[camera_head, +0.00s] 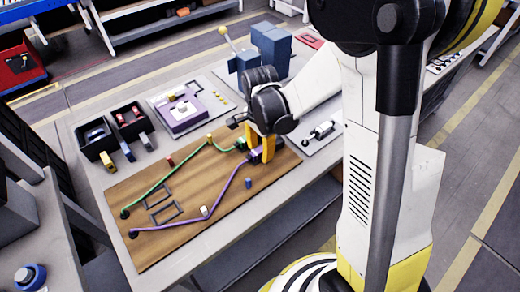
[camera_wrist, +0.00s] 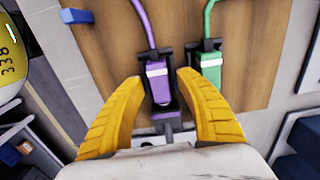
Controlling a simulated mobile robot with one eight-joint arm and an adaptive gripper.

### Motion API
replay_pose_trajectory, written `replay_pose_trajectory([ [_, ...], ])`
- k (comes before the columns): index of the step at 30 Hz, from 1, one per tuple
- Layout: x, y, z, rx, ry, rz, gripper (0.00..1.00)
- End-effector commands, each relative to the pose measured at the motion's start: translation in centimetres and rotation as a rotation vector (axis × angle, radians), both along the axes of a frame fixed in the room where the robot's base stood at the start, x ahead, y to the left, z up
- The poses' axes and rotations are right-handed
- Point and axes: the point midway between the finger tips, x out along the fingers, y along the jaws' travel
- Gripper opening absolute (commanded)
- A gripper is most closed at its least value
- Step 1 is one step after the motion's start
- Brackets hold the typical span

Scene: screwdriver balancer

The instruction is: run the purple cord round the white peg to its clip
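The purple cord (camera_head: 168,228) runs along the wooden board (camera_head: 130,190) from a black anchor at the lower left. It bends at the white peg (camera_head: 204,211) and continues up right to its clip under my gripper. In the wrist view, the cord's purple plug (camera_wrist: 157,80) sits in a black clip (camera_wrist: 165,114). My gripper (camera_head: 258,156) is low over the board's right end. Its yellow fingers (camera_wrist: 160,82) stand apart on either side of the plug, with gaps showing. The white peg is outside the wrist view.
A green cord (camera_head: 163,178) bends at a yellow peg (camera_head: 210,137) and ends at a green plug (camera_wrist: 210,65) right beside the purple one. A blue peg (camera_head: 249,183) and a red peg (camera_head: 170,160) stand on the board. Black bins (camera_head: 97,140) stand behind it.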

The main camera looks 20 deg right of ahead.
Motion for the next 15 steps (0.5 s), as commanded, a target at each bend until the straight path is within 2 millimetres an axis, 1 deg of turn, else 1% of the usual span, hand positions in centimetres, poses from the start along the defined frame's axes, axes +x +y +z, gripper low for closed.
replay_pose_trajectory([
  [9, 0.0, 0.0, 0.3, 0.0, 0.0, 0.0, 0.41],
  [11, 0.0, 0.0, 0.8, 0.0, 0.0, 0.0, 0.41],
  [14, 0.0, 0.0, 2.4, 0.0, 0.0, 0.0, 0.41],
  [15, -0.1, 0.0, 3.2, 0.0, 0.0, 0.0, 0.41],
])
